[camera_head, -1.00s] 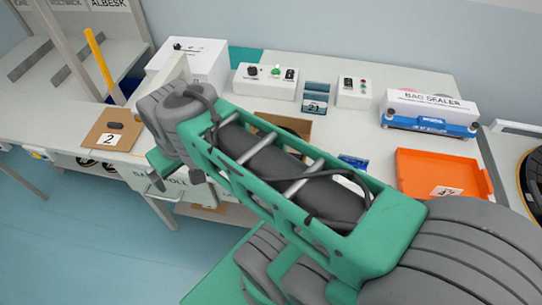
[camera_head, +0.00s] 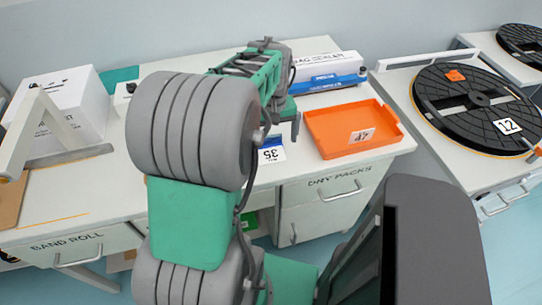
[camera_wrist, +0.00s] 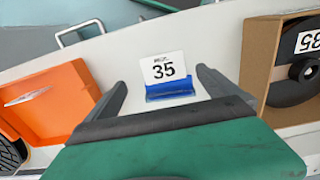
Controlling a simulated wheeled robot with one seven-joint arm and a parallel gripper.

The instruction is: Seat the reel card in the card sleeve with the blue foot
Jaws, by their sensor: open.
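A white card marked 35 (camera_wrist: 163,69) meets a blue foot (camera_wrist: 170,90) at its lower edge in the wrist view. The card (camera_head: 271,155) also shows on the bench in the head view, left of the orange tray. I cannot tell how deep the card sits in the sleeve, or whether it touches my fingers. My gripper (camera_wrist: 161,83) is open, its two dark fingers on either side of the card and blue foot. In the head view my arm hides much of the bench behind it.
A cardboard box (camera_wrist: 256,72) holding a black reel marked 35 is near my right finger in the wrist view. A bag sealer (camera_head: 327,73) stands behind. A large black reel marked 12 (camera_head: 452,99) is at right.

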